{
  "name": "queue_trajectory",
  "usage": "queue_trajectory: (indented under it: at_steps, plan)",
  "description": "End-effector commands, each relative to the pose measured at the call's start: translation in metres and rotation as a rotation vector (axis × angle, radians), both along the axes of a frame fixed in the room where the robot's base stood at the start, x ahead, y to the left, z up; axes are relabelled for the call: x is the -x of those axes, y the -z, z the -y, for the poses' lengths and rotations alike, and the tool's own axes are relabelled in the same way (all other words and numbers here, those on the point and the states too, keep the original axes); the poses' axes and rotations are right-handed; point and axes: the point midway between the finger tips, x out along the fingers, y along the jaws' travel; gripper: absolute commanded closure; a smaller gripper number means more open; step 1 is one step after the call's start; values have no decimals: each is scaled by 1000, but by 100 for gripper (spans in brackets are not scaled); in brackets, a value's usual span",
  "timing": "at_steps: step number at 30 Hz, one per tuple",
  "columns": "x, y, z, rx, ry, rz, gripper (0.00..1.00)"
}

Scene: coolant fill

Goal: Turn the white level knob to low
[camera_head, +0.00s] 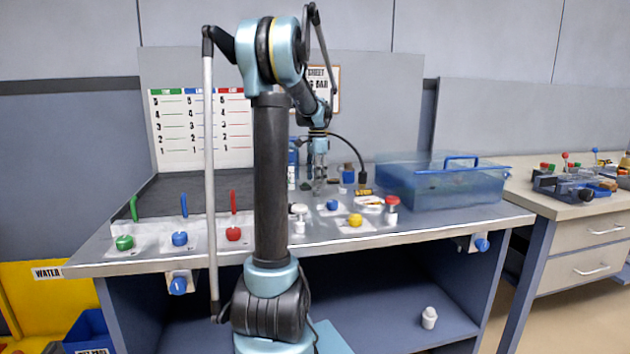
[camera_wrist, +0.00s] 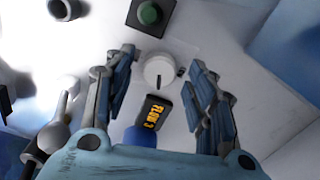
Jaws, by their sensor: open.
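The white level knob (camera_wrist: 158,68) is a round dial on a light panel in the wrist view. A dark pointer mark on it points toward the bottom of the picture. I cannot make out a low marking. My gripper (camera_wrist: 162,58) is open, with one finger on each side of the knob and a gap on both sides. I cannot tell how far above the knob the fingertips are. In the head view my gripper (camera_head: 319,184) hangs over the back of the bench, and the knob cannot be made out there.
A small dark display with orange characters (camera_wrist: 156,111) lies just below the knob in the wrist view. A green button (camera_wrist: 150,13) in a dark housing is above it. In the head view, a translucent blue bin (camera_head: 440,187) stands right of my gripper, and red, blue and yellow knobs stand in front.

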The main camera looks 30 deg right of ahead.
Motion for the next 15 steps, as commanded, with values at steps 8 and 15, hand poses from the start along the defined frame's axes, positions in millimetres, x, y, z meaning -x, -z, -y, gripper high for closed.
queue_trajectory:
  at_steps: [8, 15]
  plan:
    - [0, 9, 0, 0, 1, 0, 49]
    - [0, 9, 1, 0, 1, 0, 65]
